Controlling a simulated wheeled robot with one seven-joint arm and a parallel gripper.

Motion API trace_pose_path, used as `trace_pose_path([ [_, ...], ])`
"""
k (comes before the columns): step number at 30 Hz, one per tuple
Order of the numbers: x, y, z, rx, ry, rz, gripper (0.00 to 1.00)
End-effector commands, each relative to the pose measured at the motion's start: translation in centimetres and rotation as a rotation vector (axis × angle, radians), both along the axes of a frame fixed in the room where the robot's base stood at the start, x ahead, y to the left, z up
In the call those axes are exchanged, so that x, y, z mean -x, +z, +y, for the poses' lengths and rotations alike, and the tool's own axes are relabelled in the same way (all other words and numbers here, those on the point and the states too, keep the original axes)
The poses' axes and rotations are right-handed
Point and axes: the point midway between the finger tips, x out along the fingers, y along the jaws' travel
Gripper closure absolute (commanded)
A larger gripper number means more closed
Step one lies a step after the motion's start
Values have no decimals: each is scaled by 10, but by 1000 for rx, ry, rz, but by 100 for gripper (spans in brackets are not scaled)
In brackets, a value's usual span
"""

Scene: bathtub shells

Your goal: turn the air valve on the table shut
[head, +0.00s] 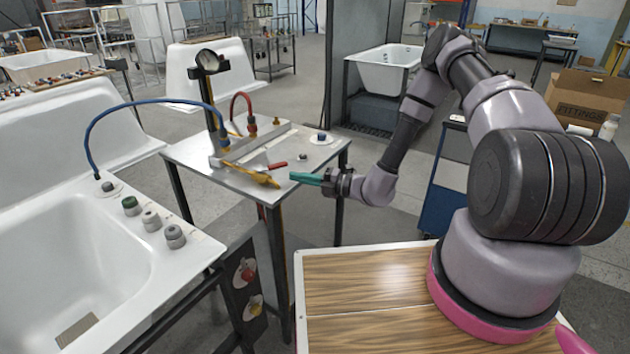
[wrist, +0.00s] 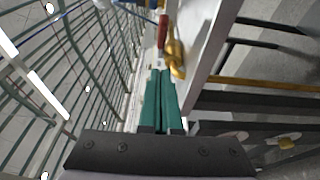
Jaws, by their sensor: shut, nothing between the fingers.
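The metal table (head: 190,152) carries a valve assembly with a dark round gauge (head: 208,60) on a post, a blue hose and a red hose. A long yellow part (head: 255,175) angles toward the table's front edge, and a short red handle (head: 277,165) lies beside it. I cannot tell which of these is the valve's lever. My gripper (head: 293,177), with teal fingers, is shut and empty just right of the yellow part's end, apparently apart from it. In the wrist view the fingertips (wrist: 160,72) point toward the red handle (wrist: 163,30) and yellow part (wrist: 176,57).
The blue hose (head: 135,103) arches from the left bathtub shell (head: 90,235) to the assembly. The red hose (head: 240,95) loops above the table. A small blue-topped fitting (head: 321,137) stands at the table's back right. A wood-topped surface (head: 365,285) lies in front.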

Motion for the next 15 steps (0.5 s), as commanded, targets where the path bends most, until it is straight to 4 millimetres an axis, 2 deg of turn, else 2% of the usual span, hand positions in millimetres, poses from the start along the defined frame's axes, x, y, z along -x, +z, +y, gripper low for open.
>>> trace_pose_path([
  [2,-6,0,16,-1,3,-1,100],
  [7,-30,0,23,1,1,-4,100],
  [15,-42,0,27,0,0,0,100],
])
